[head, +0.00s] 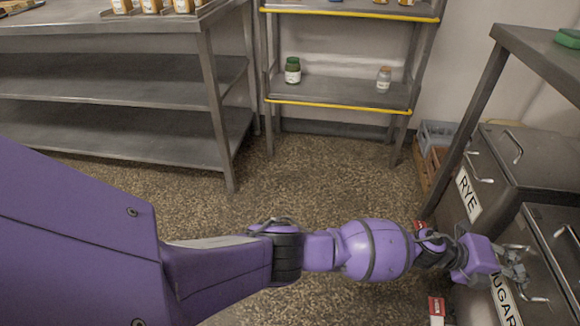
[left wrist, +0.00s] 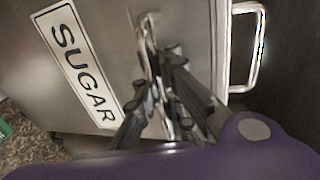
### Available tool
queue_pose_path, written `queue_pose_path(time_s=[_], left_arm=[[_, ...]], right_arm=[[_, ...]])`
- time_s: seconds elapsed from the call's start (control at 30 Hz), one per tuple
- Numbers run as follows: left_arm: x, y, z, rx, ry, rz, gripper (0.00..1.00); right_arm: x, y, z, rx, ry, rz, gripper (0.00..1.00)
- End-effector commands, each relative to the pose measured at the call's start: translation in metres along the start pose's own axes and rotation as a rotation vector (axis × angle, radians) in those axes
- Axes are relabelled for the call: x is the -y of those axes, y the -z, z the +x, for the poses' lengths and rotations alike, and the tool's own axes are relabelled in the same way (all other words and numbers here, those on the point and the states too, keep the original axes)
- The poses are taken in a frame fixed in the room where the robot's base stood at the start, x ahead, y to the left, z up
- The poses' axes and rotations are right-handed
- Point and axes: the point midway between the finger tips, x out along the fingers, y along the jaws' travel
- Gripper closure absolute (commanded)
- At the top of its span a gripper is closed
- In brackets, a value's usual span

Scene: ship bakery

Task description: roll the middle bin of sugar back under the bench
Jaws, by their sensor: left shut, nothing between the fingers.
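The sugar bin (head: 552,222) is a grey metal bin at the lower right of the head view, partly cut off by the frame edge. Its white SUGAR label (left wrist: 85,65) and metal front show close up in the left wrist view. A bar handle (left wrist: 149,35) is on that front, and another handle (left wrist: 258,45) shows at the right. My left gripper (head: 516,268) is at the bin's front, shut and empty. In the left wrist view its dark fingers (left wrist: 165,105) overlap the front handle; I cannot tell whether they touch it. My right gripper is out of view.
The RYE bin (head: 540,158) stands just beyond the sugar bin. A metal bench (head: 535,52) is at the upper right, its leg (head: 466,135) slanting down beside the bins. Crates (head: 437,135) stand behind. A red-and-white item (head: 437,308) is low near the bin. The speckled floor (head: 310,175) is open.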

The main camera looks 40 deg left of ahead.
Motion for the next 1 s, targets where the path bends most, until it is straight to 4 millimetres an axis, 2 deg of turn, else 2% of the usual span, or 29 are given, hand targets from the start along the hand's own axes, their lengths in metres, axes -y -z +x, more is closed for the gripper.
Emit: queue_pose_path(time_s=[0.03,0.33,0.57,0.6,1.0], left_arm=[[0.0071,0.0023,0.0031,-0.008,0.008,0.005,1.00],[0.0087,0.0017,0.0032,-0.007,0.010,0.006,1.00],[0.0078,0.0006,0.0027,-0.005,0.009,0.006,0.72],[0.0073,0.0003,0.0025,-0.004,0.008,0.006,0.70],[0.0049,-0.0017,-0.0018,0.001,0.005,0.005,0.70]], right_arm=[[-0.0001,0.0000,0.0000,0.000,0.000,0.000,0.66],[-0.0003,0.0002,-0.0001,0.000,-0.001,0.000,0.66],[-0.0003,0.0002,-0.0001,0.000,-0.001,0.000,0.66],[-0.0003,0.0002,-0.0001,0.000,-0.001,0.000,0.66],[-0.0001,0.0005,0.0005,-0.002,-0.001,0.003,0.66]])
